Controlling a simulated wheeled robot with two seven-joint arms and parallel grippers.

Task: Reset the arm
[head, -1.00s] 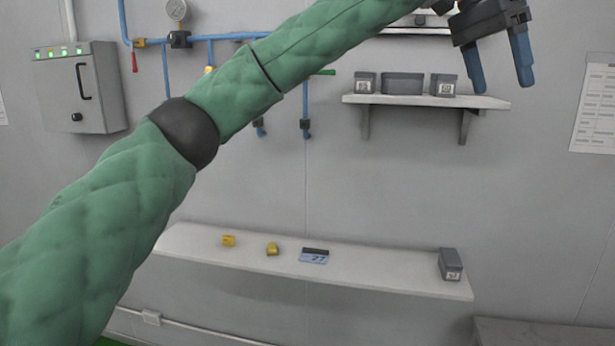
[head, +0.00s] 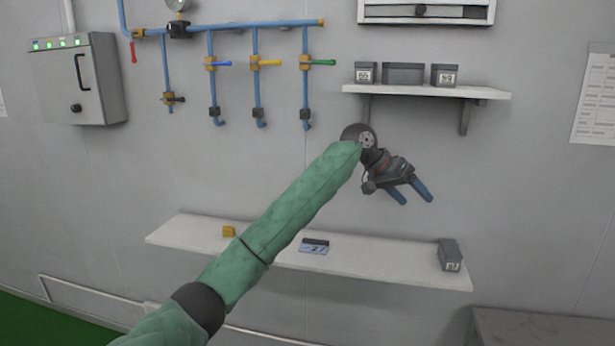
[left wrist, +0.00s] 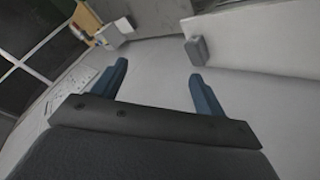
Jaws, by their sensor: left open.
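My left arm, in a green quilted sleeve, reaches in from the lower left of the head view. Its left gripper (head: 412,194) has two blue fingers spread apart with nothing between them. It hangs in the air below the upper shelf and above the lower shelf, pointing down to the right. In the left wrist view the open, empty blue fingers (left wrist: 158,80) also show, with a grey box (left wrist: 196,50) beyond them on the right. My right gripper is not in view.
The lower shelf (head: 385,275) carries a yellow block (head: 229,231), a black-and-blue item (head: 314,246) and a grey box (head: 450,255). The upper shelf (head: 480,93) holds 3 grey boxes. Blue pipes with valves (head: 256,63) and a control box (head: 78,82) are on the wall.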

